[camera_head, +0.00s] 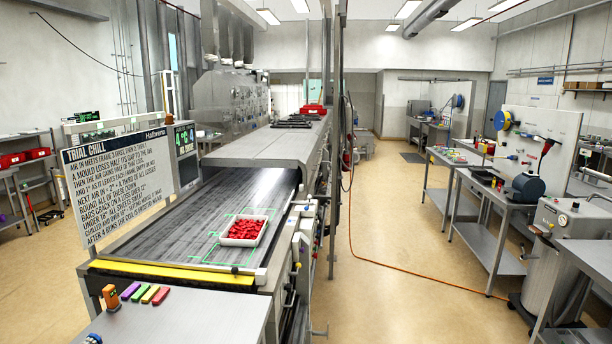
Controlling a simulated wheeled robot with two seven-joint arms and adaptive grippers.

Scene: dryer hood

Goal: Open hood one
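A long metal conveyor machine runs away from me, left of centre in the head view. A grey metal hood (262,148) covers the belt (170,225) beyond its near, uncovered stretch. The hood looks down over the belt, with a dark gap under its near edge; no label tells me which hood is one. A white tray (224,241) of red pieces (243,229) sits on the near belt inside green marking lines. Neither of my grippers is in view.
A text board headed TRIAL CHILL (115,185) and a display (186,150) stand along the belt's left side. A grey table (185,318) with coloured blocks is nearest. An orange hose (400,272) crosses the open floor right of the machine; benches (490,234) stand farther right.

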